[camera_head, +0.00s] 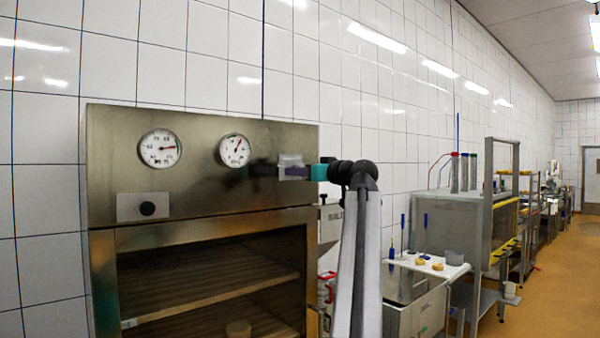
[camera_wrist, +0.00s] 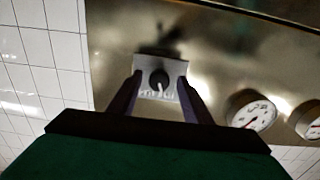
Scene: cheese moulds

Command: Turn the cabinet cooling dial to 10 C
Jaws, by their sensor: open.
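The cooling dial (camera_wrist: 158,80) is a dark round knob with a white pointer on a pale plate. In the wrist view its pointer aims down, slightly right, at small marks too blurred to read. In the head view its pale plate (camera_head: 290,159) is at the right of the steel cabinet's (camera_head: 205,190) front panel, its knob hidden by my gripper (camera_head: 292,172). In the wrist view my gripper (camera_wrist: 160,78) is open, with one dark finger on each side of the knob and gaps between. I cannot tell how far the fingertips are from the panel.
Two round gauges (camera_head: 160,148) (camera_head: 235,150) and a second black knob (camera_head: 147,208) are on the same panel. Below is an open shelf space (camera_head: 205,275). A white tiled wall (camera_head: 215,75) stands behind. A side table (camera_head: 430,264) is to the right; floor is free farther right.

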